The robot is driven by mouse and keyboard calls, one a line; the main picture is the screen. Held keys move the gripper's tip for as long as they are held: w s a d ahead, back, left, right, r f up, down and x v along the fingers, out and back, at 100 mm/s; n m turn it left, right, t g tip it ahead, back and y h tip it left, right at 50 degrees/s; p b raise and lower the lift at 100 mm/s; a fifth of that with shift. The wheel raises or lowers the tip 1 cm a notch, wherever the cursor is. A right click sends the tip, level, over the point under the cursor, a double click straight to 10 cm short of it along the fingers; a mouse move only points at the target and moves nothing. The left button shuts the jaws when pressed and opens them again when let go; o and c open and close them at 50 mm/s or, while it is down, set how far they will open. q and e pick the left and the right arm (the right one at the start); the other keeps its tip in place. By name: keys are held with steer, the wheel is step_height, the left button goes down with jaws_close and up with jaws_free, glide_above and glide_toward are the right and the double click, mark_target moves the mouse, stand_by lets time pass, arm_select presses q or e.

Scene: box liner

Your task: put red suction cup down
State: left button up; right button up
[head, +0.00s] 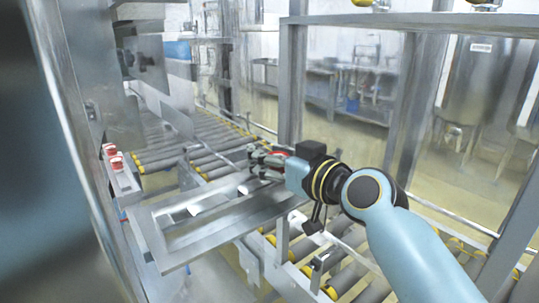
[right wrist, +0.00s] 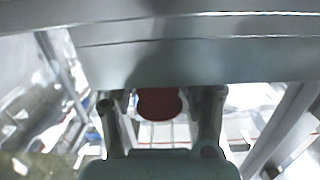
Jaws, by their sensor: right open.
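My right gripper (head: 265,160) is over the metal frame beside the roller conveyor. In the right wrist view its two fingers (right wrist: 162,98) stand apart. The red suction cup (right wrist: 160,103) shows between them, below a grey metal plate, with clear gaps to both fingers. In the head view only a small red patch (head: 279,153) shows at the gripper, mostly hidden by the fingers. I cannot tell what the cup rests on or hangs from. My left gripper is not in view.
A metal frame (head: 215,246) with an opening lies below the gripper. Roller conveyors (head: 190,150) run behind it. Small red-and-white parts (head: 112,157) sit on a ledge at the left. A steel post (head: 291,85) stands just behind my right arm.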

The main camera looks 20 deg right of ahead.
steer(key=shift+r+p, duration=0.3)
steer(key=v, duration=1.2)
steer(key=shift+s+f, duration=0.1)
steer(key=shift+f, duration=0.1)
